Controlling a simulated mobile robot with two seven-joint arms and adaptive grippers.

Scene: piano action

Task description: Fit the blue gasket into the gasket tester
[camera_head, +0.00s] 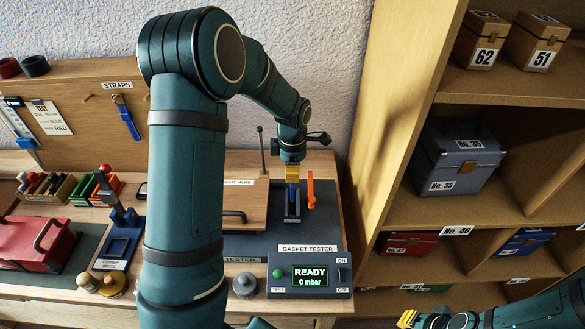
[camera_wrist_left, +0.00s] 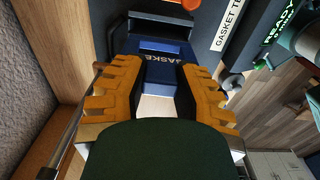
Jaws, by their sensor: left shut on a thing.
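My left gripper (camera_head: 291,178) points down over the slotted dark fixture (camera_head: 292,211) of the gasket tester (camera_head: 308,272). It is shut on the blue gasket (camera_head: 292,195), which shows below the yellow fingers, in line with the fixture. In the left wrist view, a blue piece with partly hidden lettering (camera_wrist_left: 160,70) lies between the yellow fingers. I cannot tell how deep the gasket sits in the fixture. The tester's display reads READY, 0 mbar. An orange lever (camera_head: 310,190) stands upright just right of the fixture. My right gripper (camera_head: 407,318) is at the bottom right, away from the tester; its opening is unclear.
A wooden panel with a dark handle (camera_head: 234,214) lies left of the fixture. A grey knob (camera_head: 244,284) stands left of the display. A tall wooden shelf (camera_head: 402,110) with boxes bounds the right side. My left arm hides the bench's middle.

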